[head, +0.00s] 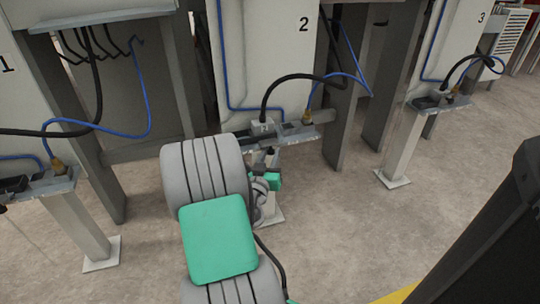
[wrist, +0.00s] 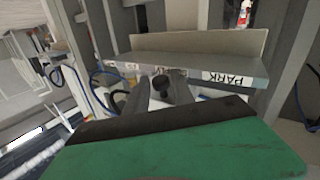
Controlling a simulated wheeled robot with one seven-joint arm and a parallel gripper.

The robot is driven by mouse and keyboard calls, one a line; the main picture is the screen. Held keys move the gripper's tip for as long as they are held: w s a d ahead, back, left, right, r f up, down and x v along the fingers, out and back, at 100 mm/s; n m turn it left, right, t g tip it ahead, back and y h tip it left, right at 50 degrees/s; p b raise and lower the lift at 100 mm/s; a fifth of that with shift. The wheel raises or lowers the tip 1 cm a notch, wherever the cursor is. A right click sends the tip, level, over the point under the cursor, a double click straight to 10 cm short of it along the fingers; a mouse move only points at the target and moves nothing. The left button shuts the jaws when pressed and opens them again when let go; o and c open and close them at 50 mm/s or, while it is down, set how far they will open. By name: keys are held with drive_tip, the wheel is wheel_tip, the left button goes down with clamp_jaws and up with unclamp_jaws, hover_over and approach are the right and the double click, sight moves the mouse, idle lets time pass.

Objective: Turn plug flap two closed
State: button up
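Station two, marked "2" on its pale panel (head: 285,60), has a metal shelf (head: 300,133) with a black cable and a blue hose running to it. My gripper is just below and in front of this shelf in the head view, partly hidden by my arm. In the wrist view my gripper (wrist: 160,92) has its two dark fingers apart, with a small black knob (wrist: 161,84) showing between or beyond them. I cannot tell whether they touch it. Above it is a grey ledge labelled "PARK" (wrist: 200,69). I cannot clearly make out plug flap two or its angle.
Station one's shelf (head: 45,182) stands at left and station three's shelf (head: 440,103) at right, each on a post. Grey frame legs and hanging cables surround them. The concrete floor (head: 340,230) is clear at centre right. A dark post-like shape (head: 490,240) is at lower right.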

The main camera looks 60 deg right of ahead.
drive_tip(key=shift+d, duration=0.1)
clamp_jaws()
idle(0.3)
drive_tip(key=shift+r, duration=0.1)
